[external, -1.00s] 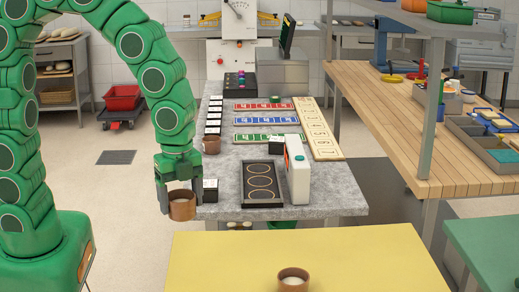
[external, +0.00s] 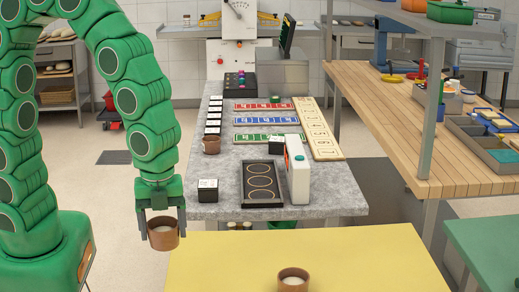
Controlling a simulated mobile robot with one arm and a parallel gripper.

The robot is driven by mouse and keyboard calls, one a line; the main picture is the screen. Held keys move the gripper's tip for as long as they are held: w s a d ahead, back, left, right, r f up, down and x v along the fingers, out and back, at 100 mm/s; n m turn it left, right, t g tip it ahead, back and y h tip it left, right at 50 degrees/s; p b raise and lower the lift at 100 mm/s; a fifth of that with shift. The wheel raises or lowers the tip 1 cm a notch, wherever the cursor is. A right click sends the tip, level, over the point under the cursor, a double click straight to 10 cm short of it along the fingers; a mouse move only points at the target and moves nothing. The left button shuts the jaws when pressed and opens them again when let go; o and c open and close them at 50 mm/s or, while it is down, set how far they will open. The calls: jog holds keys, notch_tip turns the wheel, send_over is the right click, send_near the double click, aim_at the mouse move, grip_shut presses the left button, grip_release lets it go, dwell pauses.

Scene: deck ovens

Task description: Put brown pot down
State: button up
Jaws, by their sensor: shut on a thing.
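A second brown pot (external: 293,280) stands on the yellow table near the bottom edge of the picture. A third brown pot (external: 211,144) stands on the left side of the grey counter (external: 225,212).
On the grey counter are a black tray with three rings (external: 262,186), a white device (external: 297,170), a small black box with a white top (external: 208,190) and coloured strips (external: 265,121). Much of the yellow table is bare. A wooden bench (external: 440,150) stands at right.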

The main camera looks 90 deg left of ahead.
jog(key=w+f, duration=0.2)
jog(key=w, duration=0.1)
jog(key=w+d+f, duration=0.1)
jog(key=w+f, duration=0.1)
jog(key=w, duration=0.1)
jog(key=w+d+f, duration=0.1)
jog(key=w+f, duration=0.2)
jog(key=shift+w+d, duration=0.15)
jog(key=shift+w, duration=0.1)
jog(key=shift+w+d+f, duration=0.2)
jog(key=shift+w+f, duration=0.55)
jog(key=shift+f, duration=1.65)
jog(key=shift+f, duration=0.1)
jog(key=o, duration=1.2)
notch_tip(320, 180, up, 12)
jog(key=shift+r, duration=0.1)
